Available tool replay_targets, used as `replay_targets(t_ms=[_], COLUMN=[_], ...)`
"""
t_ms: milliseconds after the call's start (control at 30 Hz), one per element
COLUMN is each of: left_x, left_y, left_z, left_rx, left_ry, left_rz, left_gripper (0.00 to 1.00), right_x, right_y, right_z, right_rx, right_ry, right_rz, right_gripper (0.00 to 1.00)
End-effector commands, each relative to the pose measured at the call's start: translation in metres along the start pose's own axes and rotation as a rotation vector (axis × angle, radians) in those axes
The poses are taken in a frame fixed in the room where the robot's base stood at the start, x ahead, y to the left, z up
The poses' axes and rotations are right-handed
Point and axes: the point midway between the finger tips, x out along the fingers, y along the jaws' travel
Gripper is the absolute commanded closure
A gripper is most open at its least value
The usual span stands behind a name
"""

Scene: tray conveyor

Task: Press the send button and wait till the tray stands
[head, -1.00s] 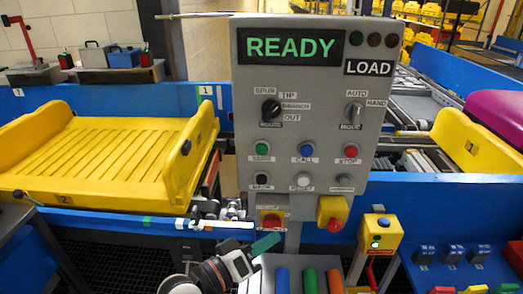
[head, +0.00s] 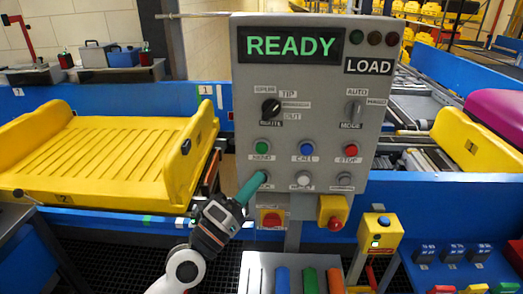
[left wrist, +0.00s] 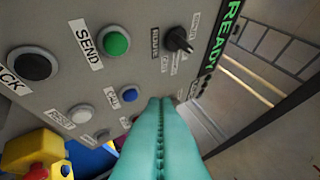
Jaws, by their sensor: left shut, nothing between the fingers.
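The send button (head: 262,147) is a green button on the grey control panel (head: 330,215), with a SEND label under it. It also shows in the left wrist view (left wrist: 115,44). The panel's display (head: 291,46) reads READY in green. My left gripper (head: 256,180), with teal fingers, is shut and empty. In the head view its tips are just below the send button, over the black button's place. A gap to the panel cannot be judged. The yellow tray (head: 95,150) stands on the conveyor at the left. My right gripper is not in view.
Blue CALL (head: 306,149) and red STOP (head: 351,151) buttons sit right of the send button. Two knobs are above. A red stop knob on a yellow box (head: 333,211) is below. Another yellow tray (head: 485,142) carries something magenta at the right.

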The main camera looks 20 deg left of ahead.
Motion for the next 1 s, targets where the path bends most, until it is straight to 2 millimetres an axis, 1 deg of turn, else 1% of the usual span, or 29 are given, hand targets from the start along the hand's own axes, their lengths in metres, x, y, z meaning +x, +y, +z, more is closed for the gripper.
replay_targets(t_ms=[200,500,700,1000], left_x=[0.021,0.046,0.053,0.053], left_y=[0.018,0.035,0.039,0.039], left_z=[0.016,0.034,0.038,0.039], left_rx=[0.003,0.002,0.001,0.001], left_ry=[-0.001,0.001,0.0,0.001], left_rz=[-0.001,0.0,0.001,0.001], left_gripper=[1.0,1.0,1.0,1.0], right_x=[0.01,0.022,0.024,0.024], right_y=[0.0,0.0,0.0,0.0], right_z=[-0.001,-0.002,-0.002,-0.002], right_rx=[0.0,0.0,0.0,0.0], right_ry=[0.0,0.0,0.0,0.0], right_rz=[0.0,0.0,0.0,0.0], right_gripper=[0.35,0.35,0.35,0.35])
